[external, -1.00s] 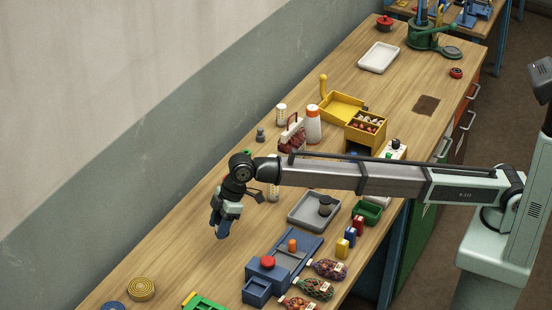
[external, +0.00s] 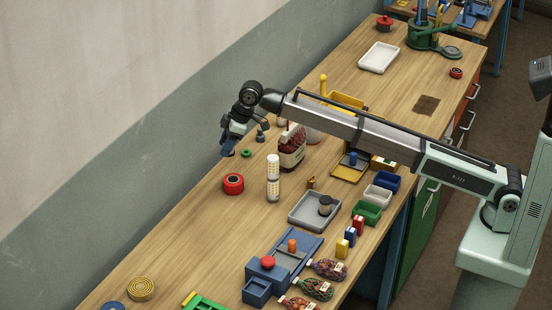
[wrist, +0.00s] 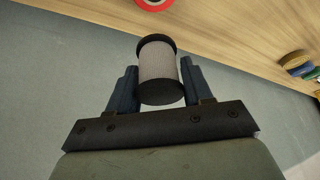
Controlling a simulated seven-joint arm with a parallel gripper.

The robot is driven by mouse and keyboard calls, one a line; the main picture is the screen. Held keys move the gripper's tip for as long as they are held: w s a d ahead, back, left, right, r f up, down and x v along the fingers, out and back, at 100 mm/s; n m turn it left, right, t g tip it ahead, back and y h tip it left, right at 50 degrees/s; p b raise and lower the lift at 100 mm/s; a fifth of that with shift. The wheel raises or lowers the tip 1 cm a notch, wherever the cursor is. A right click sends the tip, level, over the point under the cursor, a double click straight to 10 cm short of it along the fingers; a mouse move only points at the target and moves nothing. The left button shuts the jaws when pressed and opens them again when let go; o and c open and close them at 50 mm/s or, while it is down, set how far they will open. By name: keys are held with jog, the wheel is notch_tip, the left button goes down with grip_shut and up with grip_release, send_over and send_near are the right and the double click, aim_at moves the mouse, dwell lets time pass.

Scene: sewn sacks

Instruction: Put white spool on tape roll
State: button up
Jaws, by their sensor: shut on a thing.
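My gripper (external: 229,151) is above the wall-side edge of the bench. In the wrist view, my gripper (wrist: 158,88) is shut on a spool (wrist: 158,66) with a pale grey-white middle and black ends, which I take as the white spool. In the external view the spool cannot be made out clearly. A red tape roll (external: 233,184) lies flat on the bench, nearer the camera than my gripper and apart from it. Part of a red roll (wrist: 153,3) shows at the top edge of the wrist view.
Two patterned white cylinders (external: 273,178), seemingly stacked, stand right of the red roll. A small green ring (external: 246,153) lies near my gripper. A grey tray (external: 315,210) and a blue fixture (external: 283,265) are nearer. Bare wood lies left of them, up to a yellow coil (external: 141,289).

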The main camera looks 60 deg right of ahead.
jog(key=shift+s+r+n, duration=0.2)
jog(key=shift+s+n, duration=0.05)
jog(key=shift+n, duration=0.05)
jog(key=shift+s+a+f+n+g, duration=0.1)
jog(key=shift+s+n+g, duration=0.2)
jog(key=shift+n, duration=0.1)
jog(key=shift+f, duration=0.3)
send_near(226, 181)
jog(key=shift+x, duration=2.7)
jog(key=shift+w+f, duration=0.1)
jog(key=o, duration=1)
jog(key=v, duration=1.2)
